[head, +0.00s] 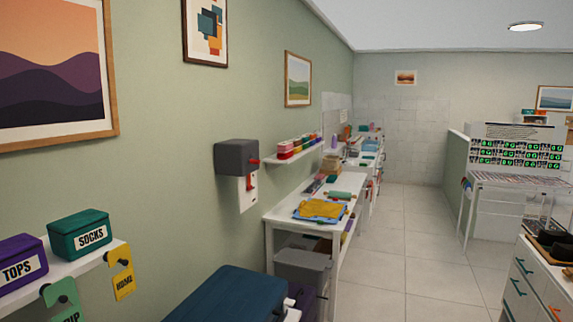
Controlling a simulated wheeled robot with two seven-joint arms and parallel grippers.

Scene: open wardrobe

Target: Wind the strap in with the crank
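A dark grey box (237,157) is fixed to the green wall left of the picture's middle. A short red handle (254,161) sticks out from its right side; it looks like the crank, but it is small. A white plate (248,193) with a red part on it hangs just below the box. I cannot tell any strap apart there at this size. Neither of my grippers shows in the head view.
A dark blue box (228,297) stands at the bottom, below the grey box. A shelf at left holds a purple TOPS box (20,262) and a green SOCKS box (80,234). A white table (285,212) with folded cloths stands beyond. The tiled floor (385,265) right of it is clear.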

